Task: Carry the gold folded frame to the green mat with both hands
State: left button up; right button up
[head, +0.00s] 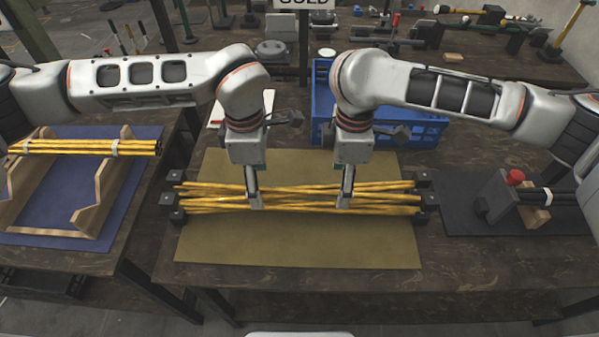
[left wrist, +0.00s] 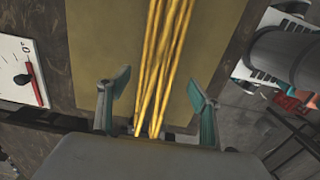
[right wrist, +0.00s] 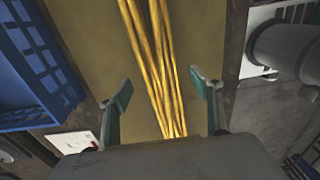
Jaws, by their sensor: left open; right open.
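The gold folded frame (head: 299,198) is a bundle of long thin gold bars with black end blocks. It lies left to right on a dull olive-gold mat (head: 300,249) on the middle table. My left gripper (head: 256,203) is over the bundle left of its middle; my right gripper (head: 344,202) is over it right of its middle. Both point down. In the left wrist view the bars (left wrist: 163,50) run between two open fingers apart from them. The right wrist view shows the bars (right wrist: 150,50) between open fingers too. I see no clearly green mat.
A blue crate (head: 430,131) stands behind the mat. On the left, a blue mat (head: 140,160) bears a wooden cradle (head: 95,195) and a yellow bundle (head: 85,147). On the right, a black mat (head: 465,222) bears a grey device with a red knob (head: 515,177).

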pick_arm(q)
jog(key=shift+w+a, duration=0.25)
jog(key=shift+a, duration=0.05)
pick_arm(e)
jog(key=shift+w+d, duration=0.15)
jog(key=shift+d, duration=0.05)
pick_arm(q)
jog(key=shift+s, duration=0.2)
pick_arm(e)
jog(key=shift+s, duration=0.2)
pick_arm(q)
jog(key=shift+f, duration=3.8)
pick_arm(e)
jog(key=shift+w+f, duration=0.1)
jog(key=shift+f, duration=3.7)
pick_arm(q)
jog(key=shift+w, duration=0.1)
grip_shut()
pick_arm(e)
grip_shut()
